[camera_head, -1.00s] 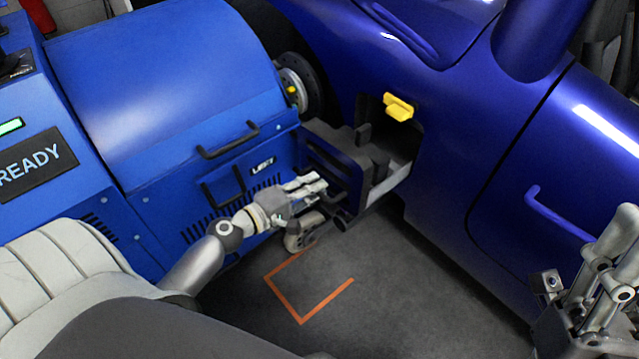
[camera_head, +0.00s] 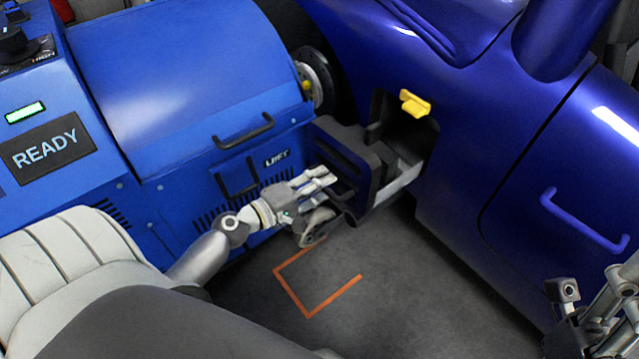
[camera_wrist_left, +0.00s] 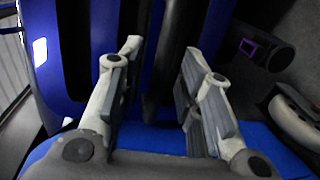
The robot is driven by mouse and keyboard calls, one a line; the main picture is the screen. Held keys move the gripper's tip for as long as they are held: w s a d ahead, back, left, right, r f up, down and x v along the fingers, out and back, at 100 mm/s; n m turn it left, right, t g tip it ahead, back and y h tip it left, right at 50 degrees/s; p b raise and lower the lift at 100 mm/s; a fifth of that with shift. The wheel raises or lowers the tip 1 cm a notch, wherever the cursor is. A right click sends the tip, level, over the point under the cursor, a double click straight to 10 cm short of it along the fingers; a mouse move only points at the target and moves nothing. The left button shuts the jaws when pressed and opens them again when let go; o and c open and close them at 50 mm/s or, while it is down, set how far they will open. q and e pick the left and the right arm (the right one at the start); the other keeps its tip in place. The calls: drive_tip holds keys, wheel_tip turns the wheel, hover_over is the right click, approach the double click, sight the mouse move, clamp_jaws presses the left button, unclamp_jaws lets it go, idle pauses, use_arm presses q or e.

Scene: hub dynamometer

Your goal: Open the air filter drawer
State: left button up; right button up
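The air filter drawer (camera_head: 368,172) is a dark box with a slotted front, standing well out of an opening in the blue car's side. Its pale side wall shows between the front and the car. My left gripper (camera_head: 325,178) is at the drawer's front face. In the left wrist view my left gripper (camera_wrist_left: 160,52) has its fingers apart, with a dark upright bar (camera_wrist_left: 161,75) of the drawer front between them. I cannot see either finger pressed on the bar. My right gripper (camera_head: 612,305) is at the lower right edge, partly cut off and far from the drawer.
A yellow handle (camera_head: 415,103) sits above the drawer opening. The blue dynamometer cabinet (camera_head: 190,85) with a READY display (camera_head: 45,146) stands close on the left. A blue door handle (camera_head: 583,222) is on the right. The grey floor with orange marking (camera_head: 318,300) is clear.

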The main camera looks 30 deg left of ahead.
use_arm(q)
drive_tip(key=v, duration=1.2)
drive_tip(key=shift+w, duration=0.1)
idle(0.4)
